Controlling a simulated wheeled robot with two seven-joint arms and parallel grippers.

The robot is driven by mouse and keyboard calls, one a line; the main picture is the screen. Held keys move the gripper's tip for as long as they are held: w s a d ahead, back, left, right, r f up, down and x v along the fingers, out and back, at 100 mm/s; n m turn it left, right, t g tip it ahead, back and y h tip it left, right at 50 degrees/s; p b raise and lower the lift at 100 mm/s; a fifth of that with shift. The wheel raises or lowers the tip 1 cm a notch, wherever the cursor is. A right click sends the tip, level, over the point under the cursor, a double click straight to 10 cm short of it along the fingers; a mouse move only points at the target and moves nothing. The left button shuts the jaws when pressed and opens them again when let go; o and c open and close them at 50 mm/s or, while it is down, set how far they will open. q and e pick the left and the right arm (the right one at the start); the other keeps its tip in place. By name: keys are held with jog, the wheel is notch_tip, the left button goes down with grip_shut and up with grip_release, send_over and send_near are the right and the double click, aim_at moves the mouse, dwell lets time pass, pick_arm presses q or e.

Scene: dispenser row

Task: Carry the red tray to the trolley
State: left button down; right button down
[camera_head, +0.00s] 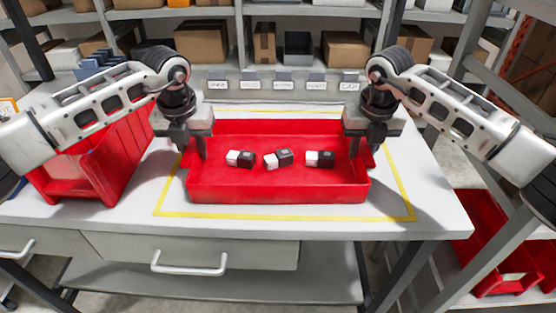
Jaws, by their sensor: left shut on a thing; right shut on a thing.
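The red tray (280,190) sits on the white table inside a yellow outlined rectangle. Three small black-and-white items lie in a row on its floor: a left one (241,158), a middle one (278,158) and a right one (319,159). My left gripper (194,150) is shut on the tray's left side wall. My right gripper (361,152) is shut on the tray's right side wall. The fingers hide parts of both side walls. I cannot make out a trolley for certain.
A red bin (90,165) stands on the table left of the tray. Labelled dispensers (284,84) line the back, below shelves with cardboard boxes (201,41). Red bins (495,245) sit on a rack at the lower right. The table's front strip is clear.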

pick_arm(q)
jog(key=shift+r, duration=0.15)
pick_arm(e)
jog(key=shift+r, duration=0.15)
